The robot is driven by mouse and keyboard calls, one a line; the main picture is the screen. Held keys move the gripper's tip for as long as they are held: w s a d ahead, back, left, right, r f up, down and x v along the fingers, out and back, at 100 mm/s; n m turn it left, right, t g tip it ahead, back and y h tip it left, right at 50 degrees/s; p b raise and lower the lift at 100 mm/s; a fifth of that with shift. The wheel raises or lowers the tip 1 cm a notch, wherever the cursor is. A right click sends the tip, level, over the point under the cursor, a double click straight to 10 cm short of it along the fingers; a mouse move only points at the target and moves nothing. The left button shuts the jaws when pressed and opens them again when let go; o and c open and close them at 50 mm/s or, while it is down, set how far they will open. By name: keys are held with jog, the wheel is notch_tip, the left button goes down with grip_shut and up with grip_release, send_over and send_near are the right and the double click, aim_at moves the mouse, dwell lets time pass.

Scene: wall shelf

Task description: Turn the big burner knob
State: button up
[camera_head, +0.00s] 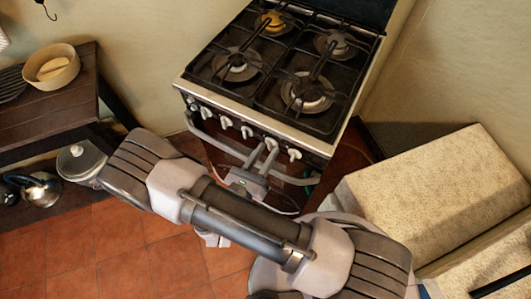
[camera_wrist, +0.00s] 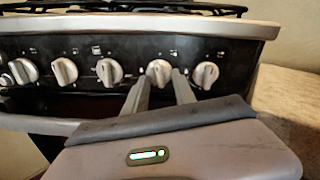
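The black and silver gas stove (camera_head: 291,120) has a row of several white knobs on its front panel. In the wrist view, the second knob from the right (camera_wrist: 158,72) stands straight ahead, between my two fingertips. The rightmost knob (camera_wrist: 205,75) is just right of my fingers, and the middle knob (camera_wrist: 110,72) is to the left. My gripper (camera_head: 262,152) reaches the panel from the front with its fingers apart; it also shows in the wrist view (camera_wrist: 160,78). I cannot tell whether the fingers touch the knob. The right front burner (camera_head: 306,95) looks large.
A rail-like oven handle (camera_head: 215,140) runs below the knobs, under my gripper. A patterned, pale block-like piece (camera_head: 435,180) stands to the right. A dark wooden table (camera_head: 55,115) with a bowl (camera_head: 52,82) is on the left. A kettle (camera_head: 40,190) stands below it.

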grip_shut()
dwell(0.4)
jog(key=n+p, duration=0.1)
jog(key=n, duration=0.2)
jog(key=shift+r+p, duration=0.15)
jog(key=shift+p, duration=0.25)
jog(key=n+p, duration=0.1)
jog(key=n, duration=0.3)
jog(key=shift+d, duration=0.1)
jog(key=n+p, duration=0.1)
jog(key=n, duration=0.5)
dwell(0.3)
grip_release()
